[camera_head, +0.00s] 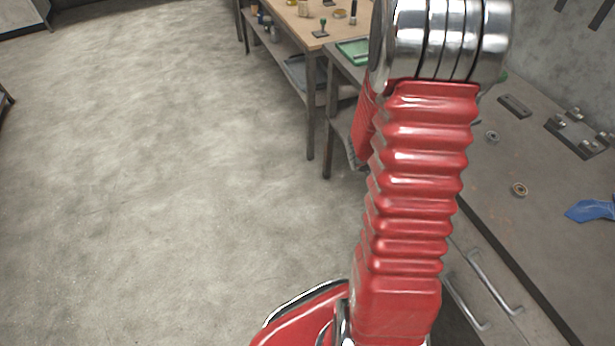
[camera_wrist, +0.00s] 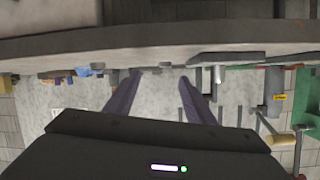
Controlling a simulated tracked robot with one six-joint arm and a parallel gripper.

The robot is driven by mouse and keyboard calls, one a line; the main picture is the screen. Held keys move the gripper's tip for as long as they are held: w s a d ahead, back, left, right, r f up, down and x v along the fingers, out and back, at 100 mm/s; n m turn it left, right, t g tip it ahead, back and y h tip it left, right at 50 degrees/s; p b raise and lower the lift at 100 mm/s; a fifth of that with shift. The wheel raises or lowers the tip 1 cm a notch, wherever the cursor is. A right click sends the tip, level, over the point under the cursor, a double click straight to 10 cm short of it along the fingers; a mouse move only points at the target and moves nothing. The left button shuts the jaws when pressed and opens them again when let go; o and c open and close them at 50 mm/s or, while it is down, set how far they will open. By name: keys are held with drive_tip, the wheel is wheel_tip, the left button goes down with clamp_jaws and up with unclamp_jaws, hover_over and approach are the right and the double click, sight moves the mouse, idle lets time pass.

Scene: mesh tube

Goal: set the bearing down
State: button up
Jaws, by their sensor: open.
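Two small ring-shaped bearings lie flat on the grey workbench (camera_head: 545,240) in the head view. One bearing (camera_head: 519,189) has a brownish tint and lies nearer the front. The other, a greyer bearing (camera_head: 491,136), lies farther back. My gripper (camera_wrist: 159,76) shows in the wrist view, with its two dark fingers apart and nothing visible between them. No bearing can be made out in the wrist view. In the head view my red arm hides the gripper, so its distance from the bearings cannot be told.
A dark block with metal posts (camera_head: 578,136), a dark flat bar (camera_head: 514,105) and a blue cloth (camera_head: 591,210) lie on the workbench. A wooden table (camera_head: 300,22) with small items stands behind. The floor (camera_head: 160,190) at left is clear.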

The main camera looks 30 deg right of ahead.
drive_tip(key=w+a+r+n+t+y, duration=0.3)
drive_tip(key=w+a+r+n+t, duration=0.15)
drive_tip(key=w+a, duration=0.4)
drive_tip(key=w+a+r+n+t+y, duration=0.2)
drive_tip(key=w+a+r+n+t, duration=0.15)
drive_tip(key=w+a+t, duration=0.5)
drive_tip(key=w+a+r+n+y, duration=0.3)
drive_tip(key=a+r+y, duration=0.15)
drive_tip(key=a, duration=0.55)
drive_tip(key=s+a+r+n+g+y, duration=0.1)
drive_tip(key=s+a+n+y, duration=0.2)
drive_tip(key=a, duration=0.4)
drive_tip(key=s+a+r+n+g+y, duration=0.1)
drive_tip(key=s+a+r+n+y, duration=0.1)
drive_tip(key=s+a+n, duration=0.35)
drive_tip(key=s+a+n+g, duration=0.2)
drive_tip(key=s+a+g, duration=0.1)
drive_tip(key=s, duration=0.9)
drive_tip(key=shift+s+a+f, duration=0.15)
drive_tip(key=shift+a+f, duration=0.05)
drive_tip(key=shift+a, duration=0.45)
drive_tip(key=shift+h, duration=0.25)
